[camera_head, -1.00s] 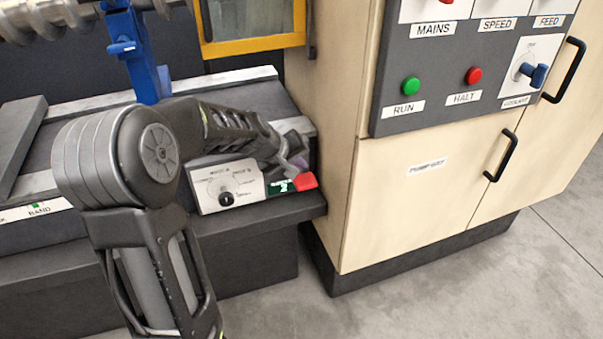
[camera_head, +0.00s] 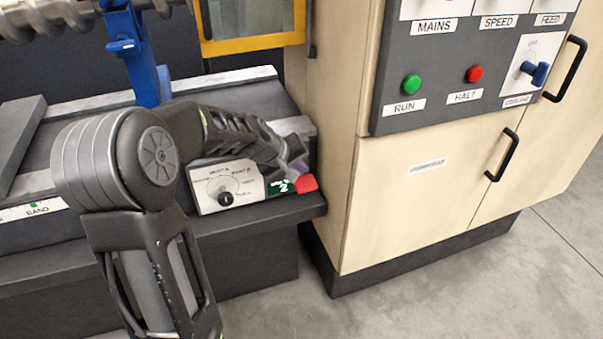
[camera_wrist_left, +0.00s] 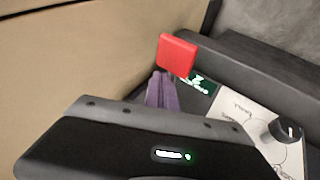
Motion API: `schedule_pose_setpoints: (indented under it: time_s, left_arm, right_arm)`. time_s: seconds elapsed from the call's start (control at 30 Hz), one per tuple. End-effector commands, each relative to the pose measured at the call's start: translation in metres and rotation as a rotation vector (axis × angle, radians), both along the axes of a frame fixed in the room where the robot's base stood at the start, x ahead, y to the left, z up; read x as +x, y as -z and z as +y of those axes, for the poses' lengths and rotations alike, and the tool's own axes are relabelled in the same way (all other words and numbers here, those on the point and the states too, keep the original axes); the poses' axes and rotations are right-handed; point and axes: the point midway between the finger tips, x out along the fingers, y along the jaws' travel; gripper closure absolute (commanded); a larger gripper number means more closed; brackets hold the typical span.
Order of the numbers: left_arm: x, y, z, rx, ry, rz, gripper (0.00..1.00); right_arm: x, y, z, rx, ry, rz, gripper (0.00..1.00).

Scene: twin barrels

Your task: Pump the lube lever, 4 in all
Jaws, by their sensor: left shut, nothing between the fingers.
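The lube lever's red paddle (camera_head: 306,183) sticks out at the right end of the dark bench ledge, and it also shows in the left wrist view (camera_wrist_left: 177,54). Beside it is a small green-lit counter (camera_head: 283,187) that appears to read 2. My left gripper (camera_head: 297,168) is shut and empty, right behind the paddle in the head view. In the left wrist view its purple fingertips (camera_wrist_left: 161,88) lie just below the paddle's lower left edge. I cannot tell whether they touch it. The lever's arm is hidden. My right gripper is not in view.
A white dial plate (camera_head: 228,187) with a black knob stands left of the counter. A beige cabinet (camera_head: 425,200) rises close on the right, with a grey button panel (camera_head: 440,95). A blue post (camera_head: 140,60) stands behind my left arm. The floor in front is clear.

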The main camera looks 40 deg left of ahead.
Motion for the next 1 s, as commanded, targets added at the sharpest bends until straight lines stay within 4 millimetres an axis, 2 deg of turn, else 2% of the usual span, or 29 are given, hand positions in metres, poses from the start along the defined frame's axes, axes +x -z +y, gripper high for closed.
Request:
schedule_pose_setpoints:
  time_s: [1.0]
  left_arm:
    - [-0.001, 0.013, -0.002, -0.001, 0.001, 0.002, 1.0]
  right_arm:
    - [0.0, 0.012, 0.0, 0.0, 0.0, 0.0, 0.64]
